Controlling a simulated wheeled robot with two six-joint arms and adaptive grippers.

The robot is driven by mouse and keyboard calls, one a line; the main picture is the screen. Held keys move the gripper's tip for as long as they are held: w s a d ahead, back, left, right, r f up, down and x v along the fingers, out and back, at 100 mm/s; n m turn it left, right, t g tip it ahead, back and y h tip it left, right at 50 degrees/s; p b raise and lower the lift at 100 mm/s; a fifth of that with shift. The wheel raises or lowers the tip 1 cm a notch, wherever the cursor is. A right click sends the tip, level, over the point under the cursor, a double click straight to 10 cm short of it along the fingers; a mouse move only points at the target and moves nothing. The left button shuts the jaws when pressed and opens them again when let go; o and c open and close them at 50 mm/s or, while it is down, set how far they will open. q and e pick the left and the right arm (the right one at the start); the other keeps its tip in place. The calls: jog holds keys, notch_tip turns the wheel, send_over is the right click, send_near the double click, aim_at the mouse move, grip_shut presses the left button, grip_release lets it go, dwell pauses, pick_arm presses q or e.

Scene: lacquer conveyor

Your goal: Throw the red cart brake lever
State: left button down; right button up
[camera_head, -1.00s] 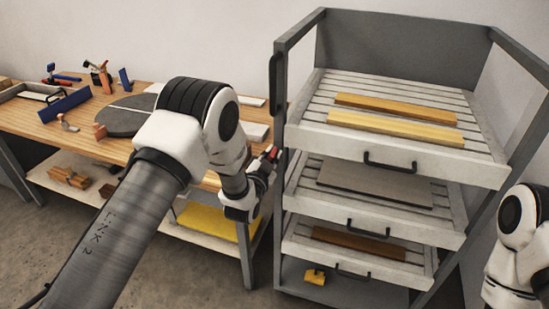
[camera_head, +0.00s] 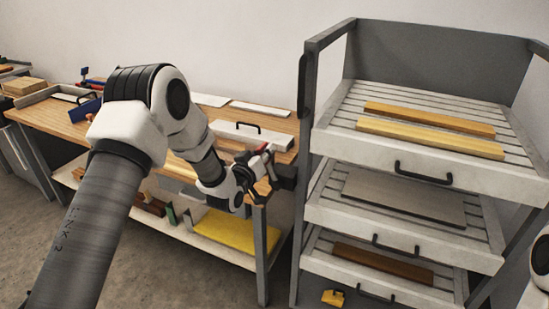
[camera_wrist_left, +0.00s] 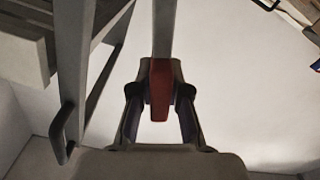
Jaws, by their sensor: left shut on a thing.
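The red brake lever (camera_wrist_left: 159,80) shows in the left wrist view as a red grip on a grey bar, between the two dark fingers of my left gripper (camera_wrist_left: 158,105). The fingers are shut on it from both sides. In the head view my left gripper (camera_head: 272,167) is just left of the grey cart's (camera_head: 305,185) front left post, and a small patch of red shows at it. The lever's pivot is hidden. Of my right arm only a bit shows at the right edge of the head view; its gripper is out of frame.
The cart has several slatted drawers with black handles, holding yellow boards (camera_head: 430,137), a grey panel (camera_head: 405,196) and a brown board (camera_head: 383,262). A wooden workbench (camera_head: 50,113) stands left, with a yellow sheet (camera_head: 235,232) on its lower shelf.

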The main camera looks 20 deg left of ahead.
pick_arm(q)
jog(key=shift+a+f+n+b, duration=0.35)
jog(key=shift+a+n+b, duration=0.2)
jog(key=shift+n, duration=0.2)
jog(key=shift+a+f+n+b, duration=0.4)
jog(key=shift+a+n, duration=0.25)
jog(key=shift+n, duration=0.1)
jog(key=c, duration=1.1)
grip_release()
jog(key=shift+a, duration=0.1)
jog(key=s, duration=1.2)
jog(key=shift+a, duration=0.2)
